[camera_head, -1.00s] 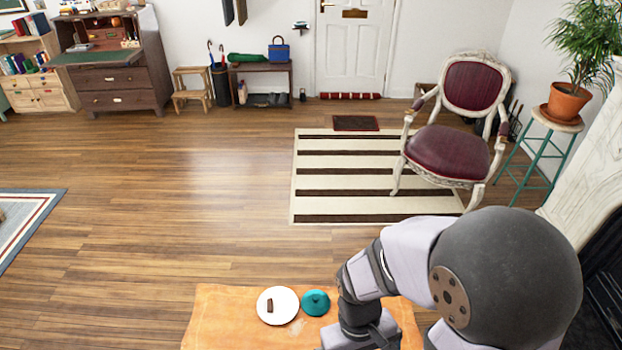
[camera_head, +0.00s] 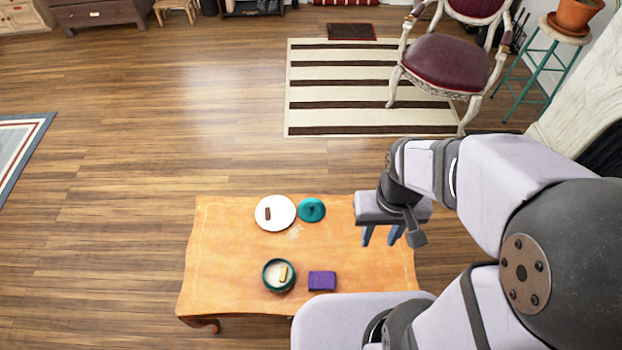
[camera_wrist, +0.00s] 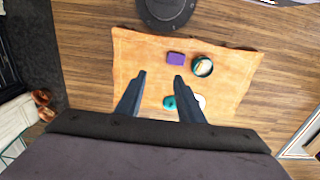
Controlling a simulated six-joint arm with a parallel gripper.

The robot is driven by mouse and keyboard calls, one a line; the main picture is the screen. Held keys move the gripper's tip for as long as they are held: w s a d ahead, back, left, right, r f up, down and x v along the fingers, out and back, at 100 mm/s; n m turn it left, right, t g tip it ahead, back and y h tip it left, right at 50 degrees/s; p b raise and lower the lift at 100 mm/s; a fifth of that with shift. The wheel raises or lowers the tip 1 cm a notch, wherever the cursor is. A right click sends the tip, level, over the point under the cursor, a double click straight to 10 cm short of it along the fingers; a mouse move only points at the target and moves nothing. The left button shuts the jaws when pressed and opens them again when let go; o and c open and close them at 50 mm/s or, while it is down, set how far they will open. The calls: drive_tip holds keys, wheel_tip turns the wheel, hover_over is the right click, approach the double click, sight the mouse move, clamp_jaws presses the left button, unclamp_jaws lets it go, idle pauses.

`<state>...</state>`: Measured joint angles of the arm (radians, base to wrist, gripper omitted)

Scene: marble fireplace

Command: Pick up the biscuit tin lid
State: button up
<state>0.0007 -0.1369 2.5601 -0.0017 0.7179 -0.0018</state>
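The teal biscuit tin lid (camera_head: 312,210) lies on the wooden table, close to the right of a white plate. It has a small knob on top, and shows between my fingers in the wrist view (camera_wrist: 169,103). The round teal tin (camera_head: 267,283) stands without its lid nearer the front, with a pale biscuit in it; it also shows in the wrist view (camera_wrist: 202,73). My gripper (camera_head: 381,240) is open and empty, pointing down above the table's right side, to the right of the lid in the head view and apart from it.
The white plate (camera_head: 284,223) holds a brown biscuit (camera_head: 267,214). A purple box (camera_head: 322,280) lies to the right of the tin. The wooden table (camera_head: 225,245) is bare at its left. A striped rug (camera_head: 340,100) and chair (camera_head: 447,65) are beyond it.

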drive_tip(key=t+b, duration=0.5)
drive_tip(key=b, duration=3.4)
approach(312, 206)
drive_tip(key=shift+w+f, duration=0.8)
drive_tip(key=shift+w, duration=0.1)
drive_tip(key=shift+g, duration=0.3)
drive_tip(key=shift+b+x, duration=0.75)
drive_tip(key=shift+x, duration=2.85)
drive_tip(key=shift+s+a+f, duration=0.1)
drive_tip(key=shift+s, duration=0.15)
drive_tip(key=shift+c, duration=0.6)
clamp_jaws()
